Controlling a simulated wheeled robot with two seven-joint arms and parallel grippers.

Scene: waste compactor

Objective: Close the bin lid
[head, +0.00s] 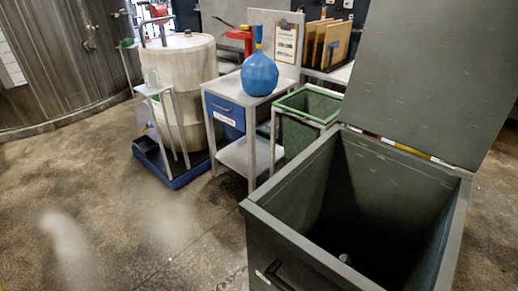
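A large dark green bin (256,217) stands at the lower right of the head view, with its square top open. Its lid (430,75) is raised steeply above the back rim and runs out of the top of the picture. A hinge strip (404,148) with coloured marks joins lid and bin at the back. The bin's inside is dark, with a small pale object (344,258) low down in it. A dark handle shows on the front face at the bottom edge. Neither of my grippers is in view.
A grey table (245,102) with a blue round bottle (260,75) and a blue drawer stands behind the bin on the left. A green-rimmed bin (307,104) is beside it. A pale drum (186,85) stands further left. The floor at left is clear.

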